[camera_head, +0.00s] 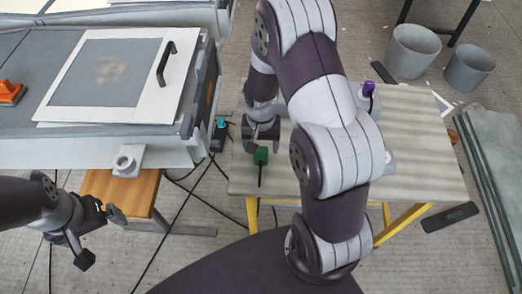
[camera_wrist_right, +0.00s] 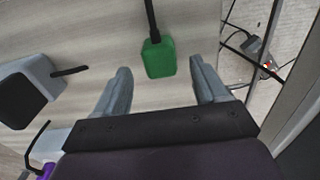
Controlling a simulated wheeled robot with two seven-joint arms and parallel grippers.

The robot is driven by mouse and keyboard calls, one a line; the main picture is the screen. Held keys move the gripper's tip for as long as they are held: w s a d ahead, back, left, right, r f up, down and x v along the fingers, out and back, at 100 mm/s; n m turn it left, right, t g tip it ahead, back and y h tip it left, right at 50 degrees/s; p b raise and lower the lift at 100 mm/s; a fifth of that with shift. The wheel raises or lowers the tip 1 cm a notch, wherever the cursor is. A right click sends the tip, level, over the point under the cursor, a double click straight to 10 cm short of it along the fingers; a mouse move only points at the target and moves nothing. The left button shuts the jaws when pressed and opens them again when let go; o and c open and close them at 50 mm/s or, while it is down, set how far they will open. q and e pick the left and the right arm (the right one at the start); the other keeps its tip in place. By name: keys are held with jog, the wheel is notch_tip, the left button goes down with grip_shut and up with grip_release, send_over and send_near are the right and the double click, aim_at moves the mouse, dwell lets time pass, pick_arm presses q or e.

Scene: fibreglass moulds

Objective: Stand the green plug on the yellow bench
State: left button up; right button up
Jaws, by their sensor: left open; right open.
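The green plug (camera_head: 261,155), with a thin black stem, is on the pale top of the yellow-legged bench (camera_head: 420,150), near its left edge. It seems to lie on its side, stem toward me. My right gripper (camera_head: 262,137) is open just beyond it in the head view. In the right wrist view, the green plug (camera_wrist_right: 160,58) shows between the two spread fingertips of my right gripper (camera_wrist_right: 160,72), with a gap on each side. My left gripper (camera_head: 100,238) is open and empty at the lower left, away from the bench.
A purple plug (camera_head: 369,89) is at the bench's far side. A black-and-white piece (camera_wrist_right: 35,85) is left of the green plug in the wrist view. My right arm hides mid-bench. A mould table (camera_head: 110,150) stands left, with an orange-brown stool (camera_head: 130,190) and cables below. Grey buckets (camera_head: 414,52) stand behind.

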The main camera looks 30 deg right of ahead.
aim_at(261, 152)
notch_tip(261, 152, up, 7)
jog(key=s+a+r+n+t, duration=0.1)
jog(key=s+a+r+n, duration=0.5)
jog(key=s, duration=0.2)
jog(key=shift+s+n+p, duration=0.3)
jog(key=shift+s, duration=0.1)
